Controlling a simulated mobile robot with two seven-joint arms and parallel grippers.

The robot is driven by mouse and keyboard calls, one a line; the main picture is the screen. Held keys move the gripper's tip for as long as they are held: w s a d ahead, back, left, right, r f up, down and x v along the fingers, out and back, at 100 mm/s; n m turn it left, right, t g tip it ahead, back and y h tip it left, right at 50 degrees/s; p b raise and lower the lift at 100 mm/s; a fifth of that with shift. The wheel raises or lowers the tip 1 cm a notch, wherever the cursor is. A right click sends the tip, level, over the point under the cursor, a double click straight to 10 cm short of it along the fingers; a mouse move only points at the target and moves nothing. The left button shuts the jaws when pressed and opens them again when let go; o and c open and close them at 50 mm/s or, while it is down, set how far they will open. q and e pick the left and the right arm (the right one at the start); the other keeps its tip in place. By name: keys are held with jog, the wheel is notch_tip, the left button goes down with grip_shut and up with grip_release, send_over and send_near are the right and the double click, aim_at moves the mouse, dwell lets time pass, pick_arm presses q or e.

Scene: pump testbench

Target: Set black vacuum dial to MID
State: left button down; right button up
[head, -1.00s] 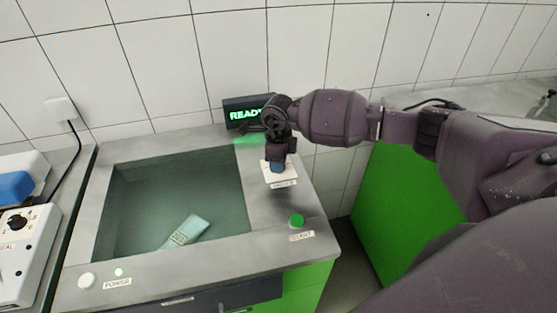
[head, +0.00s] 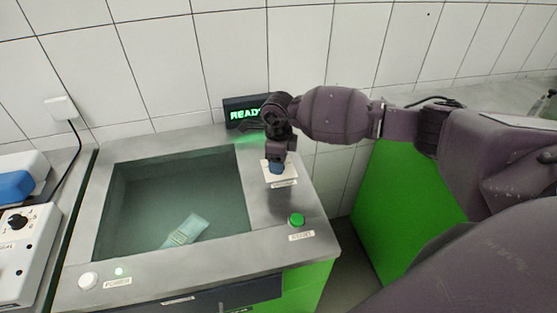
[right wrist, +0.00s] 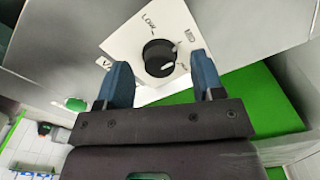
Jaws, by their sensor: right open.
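The black vacuum dial (right wrist: 160,58) sits on a white plate (right wrist: 122,42) with LOW and MID printed around it, plus a third label too small to read. The white mark on the knob points to the lower right in the right wrist view, away from LOW. My right gripper (right wrist: 160,62) is open, with one blue fingertip on each side of the dial in that view; I cannot tell whether they touch it. In the head view the right gripper (head: 277,167) is over the white plate (head: 285,179) and hides the dial. My left gripper is not in view.
The bench has a sunken basin with a pale blue packet (head: 186,230) in it. A green button (head: 297,219) is in front of the plate, and a white POWER button (head: 88,281) is at the front left. A display (head: 245,112) reading READY stands behind.

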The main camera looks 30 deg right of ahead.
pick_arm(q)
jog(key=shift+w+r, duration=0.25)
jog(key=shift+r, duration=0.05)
pick_arm(e)
notch_tip(320, 180, up, 10)
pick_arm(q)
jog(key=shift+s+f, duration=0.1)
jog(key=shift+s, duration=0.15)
pick_arm(e)
jog(key=shift+r, duration=0.1)
